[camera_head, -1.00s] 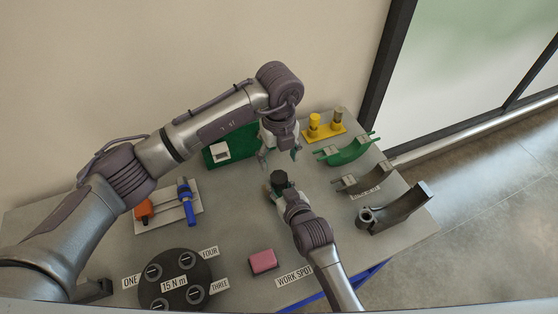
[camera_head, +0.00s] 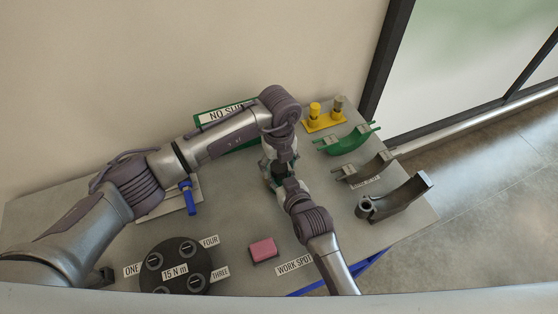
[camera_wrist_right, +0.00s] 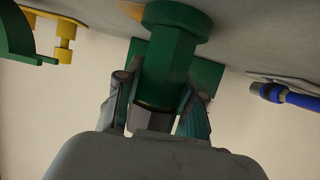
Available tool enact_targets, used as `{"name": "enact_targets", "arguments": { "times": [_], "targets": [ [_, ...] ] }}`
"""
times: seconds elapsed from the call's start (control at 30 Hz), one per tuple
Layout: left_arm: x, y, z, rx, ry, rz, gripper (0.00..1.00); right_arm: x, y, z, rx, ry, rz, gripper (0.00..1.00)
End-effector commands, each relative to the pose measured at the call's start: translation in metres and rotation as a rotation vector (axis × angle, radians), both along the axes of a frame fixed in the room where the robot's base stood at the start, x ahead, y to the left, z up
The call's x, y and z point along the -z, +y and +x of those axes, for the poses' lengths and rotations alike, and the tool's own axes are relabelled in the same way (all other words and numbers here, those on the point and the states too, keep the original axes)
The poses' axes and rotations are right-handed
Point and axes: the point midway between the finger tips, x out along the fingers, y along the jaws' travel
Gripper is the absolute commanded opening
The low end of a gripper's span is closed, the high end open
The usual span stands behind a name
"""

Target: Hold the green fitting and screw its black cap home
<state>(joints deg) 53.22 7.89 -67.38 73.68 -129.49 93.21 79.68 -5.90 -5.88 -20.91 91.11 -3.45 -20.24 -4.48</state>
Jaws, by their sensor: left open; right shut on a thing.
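The green fitting (camera_wrist_right: 165,65) is held upright in my right gripper (camera_wrist_right: 158,110); its wide flange is at the top of the right wrist view. In the head view the fitting is almost wholly covered by my two grippers. The black cap is hidden behind the left gripper in the head view. A dark grey part shows between the right fingers in the wrist view; I cannot tell whether it is the cap.
A pink block (camera_head: 263,249) and a dark round plate (camera_head: 150,247) lie in front. A blue-handled tool (camera_head: 189,198) lies to the left. A yellow stand (camera_head: 324,123), a green curved holder (camera_head: 348,141) and a dark curved pipe piece (camera_head: 397,203) stand to the right.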

Motion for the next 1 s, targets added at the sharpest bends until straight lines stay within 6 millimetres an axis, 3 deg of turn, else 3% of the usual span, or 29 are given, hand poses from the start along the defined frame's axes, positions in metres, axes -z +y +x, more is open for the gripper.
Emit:
{"name": "enact_targets", "arguments": {
  "times": [0.17, 0.5, 0.53, 0.67, 1.0],
  "targets": [
    [-0.0001, -0.0001, -0.0001, 0.0, 0.0, 0.0, 0.65, -0.0005, 0.0001, 0.0002, 0.0, -0.001, 0.0, 0.0],
    [-0.0004, -0.0001, 0.0, 0.0, 0.0, 0.0, 0.09, -0.0005, 0.0001, 0.0002, 0.0, -0.001, 0.0, 0.0],
    [-0.0004, -0.0001, 0.0, 0.0, 0.0, 0.0, 0.5, -0.0005, 0.0001, 0.0002, 0.0, -0.001, 0.0, 0.0],
    [-0.0005, 0.0, 0.0, 0.0, 0.0, 0.0, 0.71, -0.0005, 0.0002, 0.0001, 0.0, -0.001, 0.0, 0.0],
    [-0.0018, 0.0, 0.0002, 0.0, 0.0, 0.0, 0.73, -0.0005, 0.0002, 0.0001, 0.0, -0.001, 0.0, 0.0]
  ]
}}
